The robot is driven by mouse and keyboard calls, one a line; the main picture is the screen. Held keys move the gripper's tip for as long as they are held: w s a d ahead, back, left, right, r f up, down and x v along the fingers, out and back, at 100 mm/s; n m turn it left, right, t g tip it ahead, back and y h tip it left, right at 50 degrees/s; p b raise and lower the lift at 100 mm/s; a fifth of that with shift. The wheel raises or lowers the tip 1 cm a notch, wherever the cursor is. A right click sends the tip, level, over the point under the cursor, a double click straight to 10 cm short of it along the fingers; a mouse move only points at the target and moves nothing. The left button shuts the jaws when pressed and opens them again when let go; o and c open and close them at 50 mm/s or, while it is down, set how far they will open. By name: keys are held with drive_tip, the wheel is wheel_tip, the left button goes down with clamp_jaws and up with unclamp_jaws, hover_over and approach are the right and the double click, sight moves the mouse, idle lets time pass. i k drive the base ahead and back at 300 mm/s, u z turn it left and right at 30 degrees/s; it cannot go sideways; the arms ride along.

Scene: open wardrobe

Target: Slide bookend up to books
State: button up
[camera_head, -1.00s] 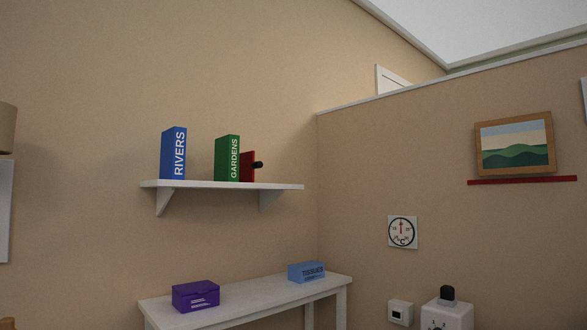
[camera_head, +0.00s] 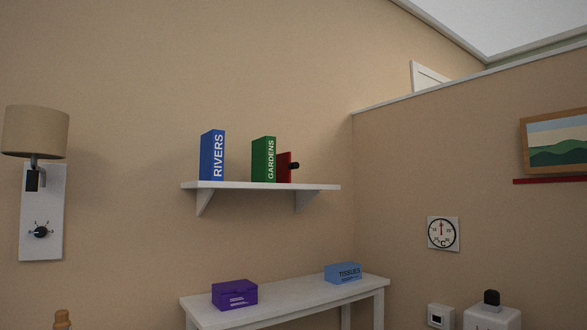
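A blue book labelled RIVERS (camera_head: 212,156) stands upright near the left end of the white wall shelf (camera_head: 318,187). A green book labelled GARDENS (camera_head: 263,159) stands upright to its right, with a gap of bare shelf between them. A red bookend (camera_head: 284,167) with a black knob (camera_head: 294,166) stands just right of the green book, partly hidden behind it. I cannot tell whether the bookend touches the green book. My gripper is not in view.
Below the shelf is a white table (camera_head: 262,312) with a purple box (camera_head: 234,294) and a blue tissue box (camera_head: 343,273). A wall lamp (camera_head: 36,132) hangs at left. A framed picture (camera_head: 558,142) and a dial thermometer (camera_head: 443,233) are at right. The shelf's right end is clear.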

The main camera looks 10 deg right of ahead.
sight(284, 165)
drive_tip(key=z, duration=0.45)
drive_tip(key=i, duration=1.2)
drive_tip(key=z, duration=0.25)
